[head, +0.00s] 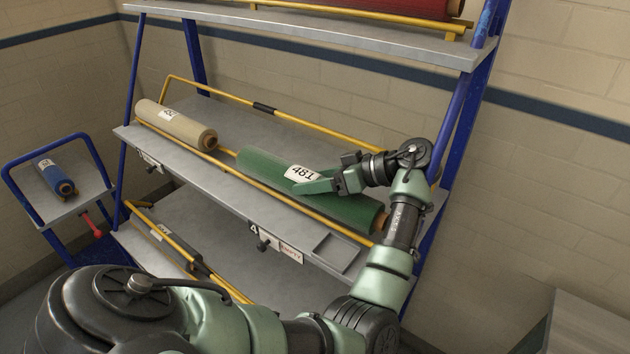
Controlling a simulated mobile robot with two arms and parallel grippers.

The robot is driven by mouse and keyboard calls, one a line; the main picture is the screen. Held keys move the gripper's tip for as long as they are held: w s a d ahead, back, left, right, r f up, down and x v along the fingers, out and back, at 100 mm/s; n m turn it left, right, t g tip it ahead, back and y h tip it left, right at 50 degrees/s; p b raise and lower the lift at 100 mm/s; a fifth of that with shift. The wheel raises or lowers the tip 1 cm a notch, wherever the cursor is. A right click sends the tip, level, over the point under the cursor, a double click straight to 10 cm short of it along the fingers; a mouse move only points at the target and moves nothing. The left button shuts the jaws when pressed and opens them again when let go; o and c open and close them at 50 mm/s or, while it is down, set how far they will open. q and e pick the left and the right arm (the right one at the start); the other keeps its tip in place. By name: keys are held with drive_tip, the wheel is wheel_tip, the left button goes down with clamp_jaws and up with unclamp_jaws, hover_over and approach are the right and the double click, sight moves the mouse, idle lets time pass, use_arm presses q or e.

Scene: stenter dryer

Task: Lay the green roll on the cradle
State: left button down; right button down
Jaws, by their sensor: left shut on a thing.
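The green roll (262,168) lies along the right half of the rack's middle shelf (216,183), by a yellow rail, with a white label reading 481 on it. My left gripper (322,184) is at the roll, just right of the label, and is shut on it. The gripper and arm hide part of the roll's upper side. Its brown core end shows at the right. I cannot tell which part is the cradle; yellow bars run along the front and back of this shelf. My right gripper is not in view.
A beige roll (176,125) lies left of the green one. A dark roll (178,244) lies on the lower level. A red roll (395,8) is on the top shelf. A blue trolley (88,205) with a blue roll (57,178) stands at left. Blue posts flank the shelves.

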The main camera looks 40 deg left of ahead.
use_arm(q)
drive_tip(key=shift+f, duration=0.25)
drive_tip(key=shift+c, duration=1.1)
unclamp_jaws()
drive_tip(key=shift+f, duration=0.1)
drive_tip(key=shift+w+d+r+b, duration=0.2)
drive_tip(key=shift+d+b, duration=0.1)
drive_tip(key=shift+d, duration=0.2)
drive_tip(key=b+v, duration=0.1)
drive_tip(key=v, duration=0.4)
drive_tip(key=shift+d+b, duration=0.15)
drive_tip(key=shift+b, duration=0.2)
drive_tip(key=shift+w+d+r, duration=0.2)
drive_tip(key=shift+d+r, duration=0.15)
drive_tip(key=shift+d, duration=0.1)
